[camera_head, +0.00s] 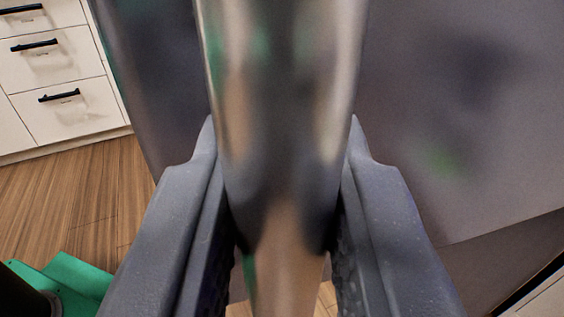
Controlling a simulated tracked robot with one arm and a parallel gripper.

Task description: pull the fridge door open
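The fridge door handle (282,60) is a thick, shiny metal bar, close to the camera and running down the middle of the view. My gripper (282,135) has one dark grey finger on each side of the bar. Both fingers appear to press against its sides, so it looks shut on the handle. The fridge door (455,110) is a smooth grey metal panel behind the handle, with blurred reflections. Its lower edge shows at the right and its slanted side edge at the left. Whether the door stands ajar cannot be told from this view.
White drawers (60,75) with black handles stand at the upper left. Bare wooden floor (75,200) lies at the left. A green part with a dark cylinder shows at the lower left corner. A dark strip runs below the door at the lower right, beside a pale edge.

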